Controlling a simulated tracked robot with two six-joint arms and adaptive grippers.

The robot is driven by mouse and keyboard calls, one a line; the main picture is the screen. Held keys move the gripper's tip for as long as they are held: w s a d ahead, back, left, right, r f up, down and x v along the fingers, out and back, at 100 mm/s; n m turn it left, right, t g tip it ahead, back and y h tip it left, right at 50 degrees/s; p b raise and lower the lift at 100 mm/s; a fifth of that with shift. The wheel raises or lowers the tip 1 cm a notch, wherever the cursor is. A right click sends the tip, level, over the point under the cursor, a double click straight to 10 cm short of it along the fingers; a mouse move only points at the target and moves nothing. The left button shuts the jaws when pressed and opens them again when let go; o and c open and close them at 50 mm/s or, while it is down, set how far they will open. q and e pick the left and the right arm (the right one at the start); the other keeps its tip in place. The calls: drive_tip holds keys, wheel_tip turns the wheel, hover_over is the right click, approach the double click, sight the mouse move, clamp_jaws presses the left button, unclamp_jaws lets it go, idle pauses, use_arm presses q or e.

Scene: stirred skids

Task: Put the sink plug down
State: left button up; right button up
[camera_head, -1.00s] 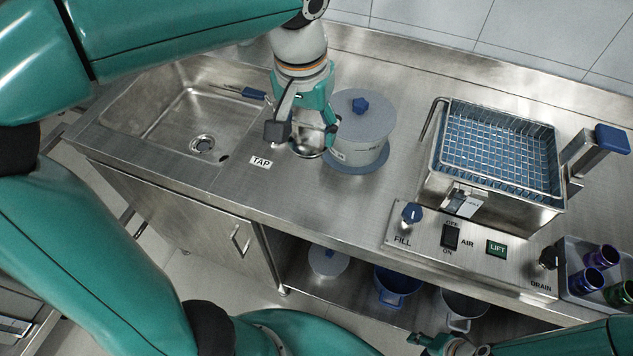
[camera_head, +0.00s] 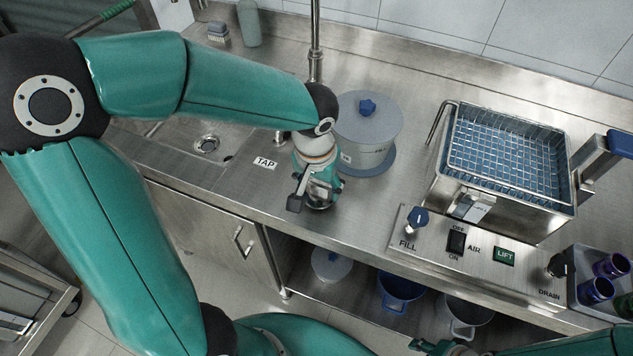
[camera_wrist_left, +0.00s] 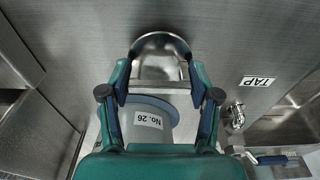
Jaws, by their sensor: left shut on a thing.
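My left gripper (camera_head: 312,198) is shut on a shiny round metal piece, which I take to be the sink plug (camera_head: 319,206). It is over the counter strip near the front edge, in front of the lidded grey pot and right of the TAP label. In the left wrist view the plug (camera_wrist_left: 160,50) shows as a domed metal shape between the fingertips (camera_wrist_left: 160,84). I cannot tell whether it touches the counter. The sink drain (camera_head: 206,145) is to the left, partly framed by my left arm. My right gripper (camera_head: 432,344) barely shows at the bottom edge.
The lidded pot (camera_head: 368,130) stands behind the gripper. A TAP label (camera_head: 265,163) lies to its left. A wire basket tank (camera_head: 505,155) with a control panel (camera_head: 478,250) is to the right. Pots sit on the lower shelf (camera_head: 345,300). Bare counter lies between gripper and panel.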

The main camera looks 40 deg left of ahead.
sight(315, 200)
use_arm(q)
drive_tip(key=shift+f, duration=0.2)
drive_tip(key=o, duration=1.2)
drive_tip(key=shift+r, duration=0.1)
drive_tip(key=r, duration=0.4)
drive_tip(key=s+r, duration=0.1)
drive_tip(key=r, duration=0.7)
drive_tip(key=shift+s+d+r+p, duration=0.1)
drive_tip(key=shift+s+d+p, duration=0.1)
drive_tip(key=shift+p, duration=0.15)
